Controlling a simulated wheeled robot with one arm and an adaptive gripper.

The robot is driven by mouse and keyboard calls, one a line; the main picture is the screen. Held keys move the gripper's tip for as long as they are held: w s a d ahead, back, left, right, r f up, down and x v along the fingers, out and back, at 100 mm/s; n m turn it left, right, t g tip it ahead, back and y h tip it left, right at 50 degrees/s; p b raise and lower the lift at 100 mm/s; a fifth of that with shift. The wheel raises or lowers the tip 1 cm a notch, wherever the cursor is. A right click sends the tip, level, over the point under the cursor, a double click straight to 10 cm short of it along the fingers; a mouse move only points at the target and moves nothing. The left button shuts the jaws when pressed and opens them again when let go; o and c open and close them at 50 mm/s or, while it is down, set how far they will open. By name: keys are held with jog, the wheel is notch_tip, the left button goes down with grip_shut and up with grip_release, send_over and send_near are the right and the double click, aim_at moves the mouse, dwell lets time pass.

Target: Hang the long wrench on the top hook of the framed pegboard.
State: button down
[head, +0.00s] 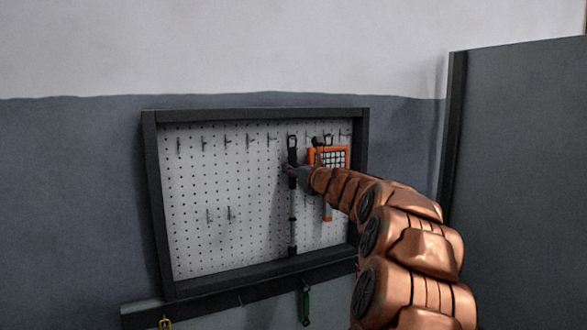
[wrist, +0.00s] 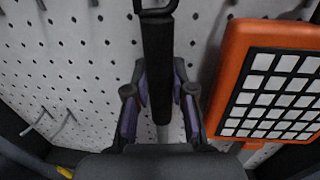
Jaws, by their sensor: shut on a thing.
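The long wrench (head: 292,225) hangs upright in my gripper (head: 297,174), in front of the right half of the framed pegboard (head: 190,245). Its dark handle with a loop at the top points up, and its pale shaft runs down. In the wrist view my gripper (wrist: 160,98) is shut on the black handle (wrist: 157,50), with a finger on each side. The loop is cut off by the top edge there. A row of top hooks (head: 226,141) runs along the upper board. The loop is level with this row; I cannot tell whether it is on a hook.
An orange-framed grid device (head: 344,152) hangs just right of the wrench and shows large in the wrist view (wrist: 232,60). Two lower hooks (head: 229,213) stick out at left. A dark panel (head: 515,170) stands right.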

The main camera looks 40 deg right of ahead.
dwell(0.4)
jog(key=c, duration=0.9)
grip_release()
jog(key=v, duration=1.2)
